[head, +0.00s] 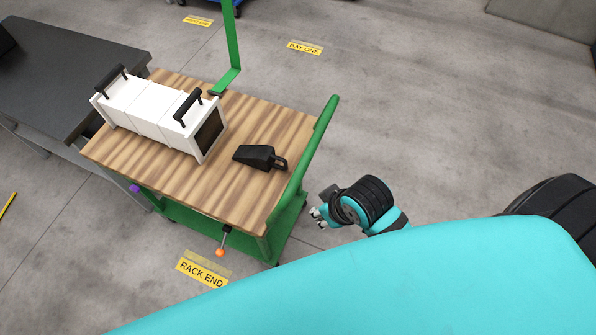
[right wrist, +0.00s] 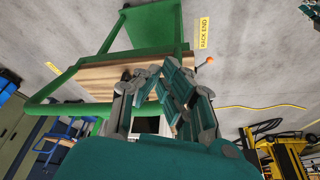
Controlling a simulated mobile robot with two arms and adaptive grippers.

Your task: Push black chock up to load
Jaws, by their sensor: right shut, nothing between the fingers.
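The black chock (head: 258,157) is a dark wedge with a loop handle at its right end. It lies on the wooden top of the green cart (head: 245,208), close to the green rail. The load (head: 150,113) is a white box with two black handles, standing on the same top to the left of the chock. Bare wood shows between them. My right gripper (head: 317,217) is outside the cart, to the right of the rail, apart from the chock. In the right wrist view its fingers (right wrist: 160,75) are shut and empty. My left gripper is out of view.
The green push rail (head: 303,165) rises along the cart's right edge, between my right gripper and the chock. A green post (head: 232,45) stands at the back. A dark table (head: 65,75) is at the left. An orange-tipped lever (head: 220,252) hangs at the cart's front.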

